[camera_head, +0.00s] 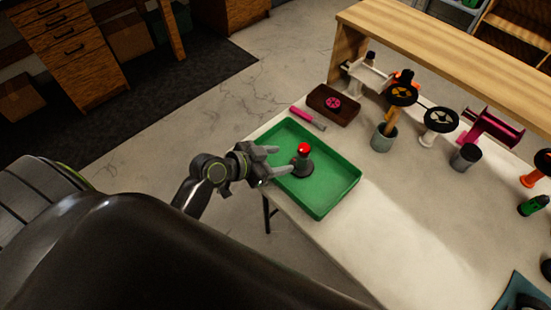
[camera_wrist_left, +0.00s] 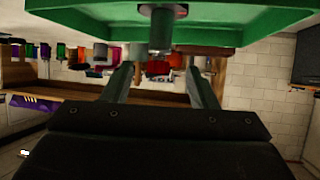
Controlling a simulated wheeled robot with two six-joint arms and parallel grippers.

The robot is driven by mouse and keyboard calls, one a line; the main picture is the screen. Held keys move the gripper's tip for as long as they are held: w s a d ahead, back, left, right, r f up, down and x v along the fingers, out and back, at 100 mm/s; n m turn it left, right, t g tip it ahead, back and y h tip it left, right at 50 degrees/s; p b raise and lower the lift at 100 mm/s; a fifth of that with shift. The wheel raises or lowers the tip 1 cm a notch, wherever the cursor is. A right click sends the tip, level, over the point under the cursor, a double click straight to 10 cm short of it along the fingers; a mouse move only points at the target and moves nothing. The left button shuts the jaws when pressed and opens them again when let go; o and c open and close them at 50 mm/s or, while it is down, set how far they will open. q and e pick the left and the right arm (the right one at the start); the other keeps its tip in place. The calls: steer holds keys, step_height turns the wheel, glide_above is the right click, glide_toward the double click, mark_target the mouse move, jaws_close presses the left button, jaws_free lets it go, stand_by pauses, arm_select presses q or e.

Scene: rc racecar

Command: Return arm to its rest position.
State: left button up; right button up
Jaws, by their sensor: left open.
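My left gripper (camera_head: 275,163) is open at the left edge of a green tray (camera_head: 332,197), with its fingers pointing toward the tray's inside. A dark grey piece with a red top (camera_head: 303,150) stands in the tray, just beyond the fingertips and apart from them. In the left wrist view the open fingers of my left gripper (camera_wrist_left: 163,85) show with nothing between them. The green tray (camera_wrist_left: 90,12) and the grey piece (camera_wrist_left: 161,30) appear at the top of that view, which looks upside down. My right gripper is in neither view.
The tray lies on a pale table (camera_head: 390,240). Behind it are a brown block with a pink wheel (camera_head: 333,104), a pink-handled tool (camera_head: 303,115), a grey cup (camera_head: 384,138) and several wheel stands. A wooden shelf (camera_head: 440,55) spans the table's back. Open floor lies left of the table.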

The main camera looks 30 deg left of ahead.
arm_select(q)
steer(key=shift+s+a+r, duration=0.1)
steer(key=shift+s+r, duration=0.05)
steer(key=shift+s, duration=0.05)
stand_by(0.5)
steer(key=s+a+f+n+g+y, duration=0.25)
steer(key=s+a+n+y, duration=0.2)
steer(key=s, duration=0.55)
steer(key=s+a+f+n+g+y, duration=0.1)
steer(key=s+a+n+g+y, duration=0.4)
steer(key=s, duration=0.6)
step_height(320, 180, down, 25)
steer(key=a+m+h, duration=0.2)
steer(key=a, duration=0.1)
steer(key=s+d+f+g, duration=0.1)
steer(key=s+f, duration=1.3)
steer(key=s, duration=0.1)
steer(key=shift+d+f, duration=0.15)
steer(key=shift+d, duration=0.25)
